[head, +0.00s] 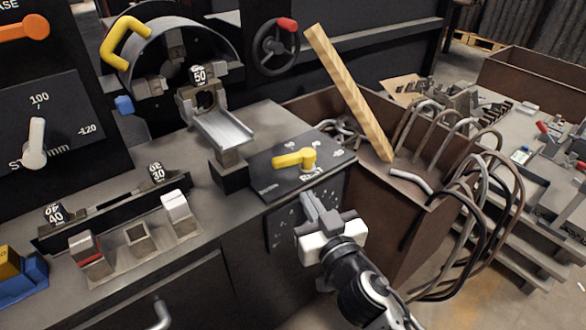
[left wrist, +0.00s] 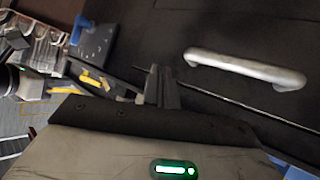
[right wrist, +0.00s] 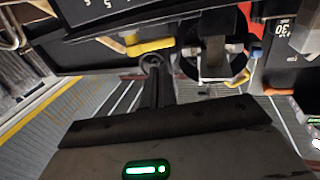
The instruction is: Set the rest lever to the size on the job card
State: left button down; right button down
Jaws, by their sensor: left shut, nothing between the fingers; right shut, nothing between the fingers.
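The yellow rest lever (head: 293,160) sits on a dark dial plate (head: 270,180) on the bench top, its long arm pointing left in the head view. The small marks on the plate are too blurred to read. My right gripper (head: 309,200) is shut and empty, just in front of and below the plate, apart from the lever. In the right wrist view its fingers (right wrist: 158,85) show below a yellow lever (right wrist: 150,46). My left gripper (left wrist: 160,85) is shut and empty near a dark panel; it is outside the head view. I cannot make out a job card.
A channel-shaped rest (head: 222,130) stands behind the plate, near a tag reading 50. Blocks tagged 40 and 30 (head: 157,172) stand left. A wooden bar (head: 350,92) leans in a brown bin (head: 410,215) of bent rods at right. A grey handle (left wrist: 245,67) is near my left gripper.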

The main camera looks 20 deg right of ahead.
aim_at(288, 163)
jog(key=w, duration=0.9)
jog(key=shift+w+a, duration=0.2)
jog(key=shift+a, duration=0.05)
